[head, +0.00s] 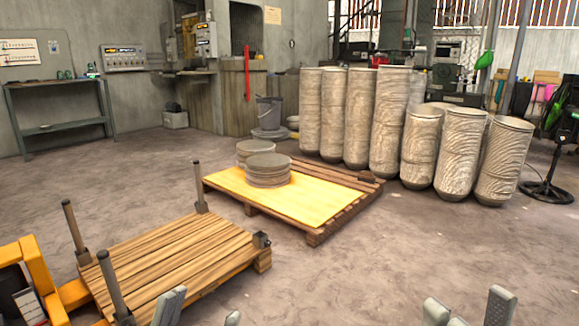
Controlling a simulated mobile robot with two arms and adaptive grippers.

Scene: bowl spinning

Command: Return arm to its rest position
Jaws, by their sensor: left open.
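Two stacks of round grey-brown bowls or discs stand on a yellow board on the far wooden pallet (345,205). The front stack (268,172) partly hides the rear stack (254,147). My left gripper (203,312) shows only its grey fingertips at the bottom edge. They are apart with nothing seen between them, well in front of the stacks. My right gripper (468,312) shows grey fingertips at the bottom right, also apart, with floor between them. Both arms and the rest of the grippers are out of the picture.
A slatted wooden pallet (170,260) with upright posts lies at front left, beside a yellow machine (38,270). Several tall ribbed cylinders (390,120) stand at back right. A grey bucket (268,113) and a green bench (60,90) are farther back. The right front floor is clear.

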